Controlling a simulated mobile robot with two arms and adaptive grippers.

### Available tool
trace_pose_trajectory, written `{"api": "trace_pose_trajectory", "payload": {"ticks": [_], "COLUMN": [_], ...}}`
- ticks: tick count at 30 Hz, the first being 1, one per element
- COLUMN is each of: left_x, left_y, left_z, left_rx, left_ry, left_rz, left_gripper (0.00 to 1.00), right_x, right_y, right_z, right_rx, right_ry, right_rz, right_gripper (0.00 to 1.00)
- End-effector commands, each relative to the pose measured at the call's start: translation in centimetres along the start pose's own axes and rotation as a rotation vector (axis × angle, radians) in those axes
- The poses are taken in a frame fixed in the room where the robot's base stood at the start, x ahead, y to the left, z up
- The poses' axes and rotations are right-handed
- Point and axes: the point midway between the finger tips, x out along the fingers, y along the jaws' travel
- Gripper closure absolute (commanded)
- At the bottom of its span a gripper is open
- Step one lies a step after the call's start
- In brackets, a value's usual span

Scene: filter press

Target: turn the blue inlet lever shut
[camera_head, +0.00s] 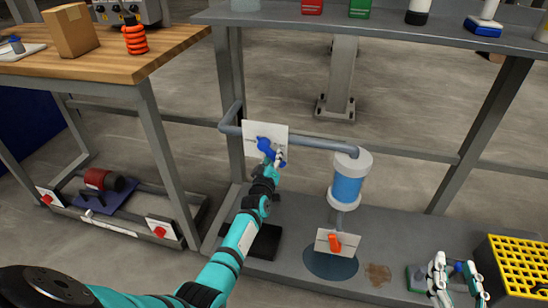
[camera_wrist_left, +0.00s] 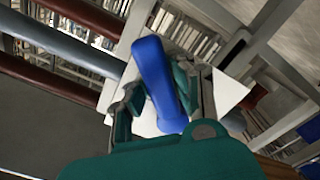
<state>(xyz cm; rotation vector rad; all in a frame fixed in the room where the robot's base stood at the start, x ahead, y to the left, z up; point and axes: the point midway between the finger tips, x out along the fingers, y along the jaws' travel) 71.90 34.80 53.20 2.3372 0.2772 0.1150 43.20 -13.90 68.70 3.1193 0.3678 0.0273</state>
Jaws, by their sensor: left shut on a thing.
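The blue inlet lever (camera_head: 265,145) sits in front of a white plate (camera_head: 250,131) on the grey inlet pipe. My left gripper (camera_head: 276,157) is at the lever's lower right end. In the left wrist view the blue lever (camera_wrist_left: 158,85) lies between the two fingers of my left gripper (camera_wrist_left: 160,92), which is shut on it. The lever slants from upper left to lower right in the head view. The fingers hide part of its lower end. My right gripper (camera_head: 456,284) is low at the right, fingers apart, away from the lever.
A blue filter housing (camera_head: 348,188) hangs right of the lever, above an orange lever (camera_head: 335,243) on a white plate. A yellow grid crate (camera_head: 518,265) stands at the far right. A wooden bench (camera_head: 110,62) is at the left, and a grey shelf (camera_head: 390,32) spans above.

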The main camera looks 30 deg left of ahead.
Motion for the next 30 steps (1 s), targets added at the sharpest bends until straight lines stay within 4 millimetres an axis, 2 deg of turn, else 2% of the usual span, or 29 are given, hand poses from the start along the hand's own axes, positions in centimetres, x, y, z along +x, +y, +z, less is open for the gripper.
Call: {"api": "trace_pose_trajectory", "payload": {"ticks": [11,12,17,26,30], "left_x": [-0.1,-0.1,0.0,-0.1,-1.1], "left_y": [0.0,0.0,0.0,0.0,0.0], "left_z": [0.2,0.2,0.1,0.1,0.2], "left_rx": [-0.018,-0.017,-0.014,-0.011,-0.012], "left_ry": [-0.003,-0.003,-0.002,-0.001,-0.001], "left_rz": [-0.002,-0.001,-0.001,0.000,0.000], "left_gripper": [1.00,0.74,0.53,0.52,0.52], "right_x": [0.0,0.0,0.0,0.0,0.0], "right_y": [0.0,0.0,0.0,0.0,0.0], "right_z": [0.0,0.0,0.0,0.1,0.1], "right_rx": [0.000,0.000,0.000,-0.001,-0.001], "right_ry": [-0.003,-0.003,-0.002,-0.003,-0.003], "right_rz": [0.000,0.000,0.000,0.001,0.000], "right_gripper": [0.60,0.60,0.60,0.60,0.60]}}
